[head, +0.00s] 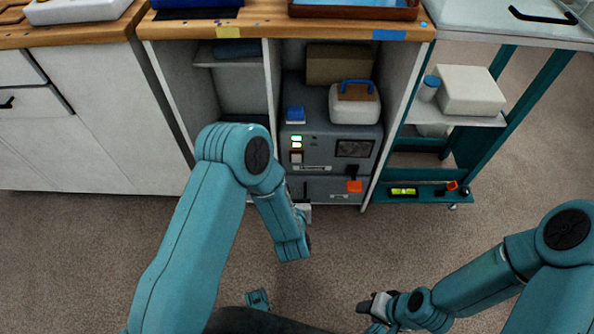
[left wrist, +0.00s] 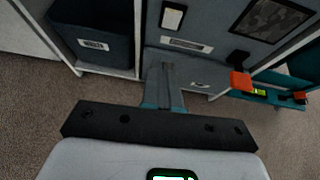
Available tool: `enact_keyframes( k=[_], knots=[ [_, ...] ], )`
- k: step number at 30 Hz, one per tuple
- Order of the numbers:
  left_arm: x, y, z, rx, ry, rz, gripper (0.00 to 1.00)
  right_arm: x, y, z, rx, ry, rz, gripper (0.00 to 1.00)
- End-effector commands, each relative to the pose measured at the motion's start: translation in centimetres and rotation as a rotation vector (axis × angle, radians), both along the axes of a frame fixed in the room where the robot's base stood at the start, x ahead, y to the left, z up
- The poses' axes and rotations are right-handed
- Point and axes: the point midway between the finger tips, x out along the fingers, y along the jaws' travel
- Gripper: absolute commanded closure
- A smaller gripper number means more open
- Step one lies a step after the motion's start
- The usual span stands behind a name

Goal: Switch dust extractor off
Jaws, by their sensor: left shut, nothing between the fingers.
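The dust extractor appears to be the grey machine (head: 322,150) in the open cabinet bay. In the left wrist view a pale switch (left wrist: 172,16) shows at the top on the grey front. My left gripper (head: 304,212) is low in front of the machine, partly hidden by its own wrist. In the left wrist view its fingers (left wrist: 164,68) are shut and empty, below the switch. My right gripper (head: 375,305) is low at the right, away from the cabinet; its fingers are unclear.
A teal cart (head: 425,192) stands at the right. The carpet (head: 100,260) in front is clear.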

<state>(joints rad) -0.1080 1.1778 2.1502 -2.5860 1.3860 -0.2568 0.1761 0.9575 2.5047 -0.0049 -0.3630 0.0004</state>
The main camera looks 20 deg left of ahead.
Motion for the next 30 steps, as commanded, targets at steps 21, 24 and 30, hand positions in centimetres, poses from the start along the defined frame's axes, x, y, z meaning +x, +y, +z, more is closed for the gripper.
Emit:
enact_keyframes(
  k=[21, 24, 30],
  knots=[
    [3.6, -0.1, -1.2, 0.007, -0.054, -0.045, 1.0, 0.1, -0.1, -1.5, -0.001, -0.002, -0.005, 0.57],
    [5.5, 0.5, -2.2, 0.006, -0.054, -0.044, 1.0, 0.2, -0.2, -2.1, -0.002, -0.004, -0.01, 0.57],
    [9.2, 1.5, -4.0, 0.008, -0.054, -0.046, 1.0, 0.5, -0.5, -3.2, -0.004, -0.008, -0.02, 0.57]
  ],
)
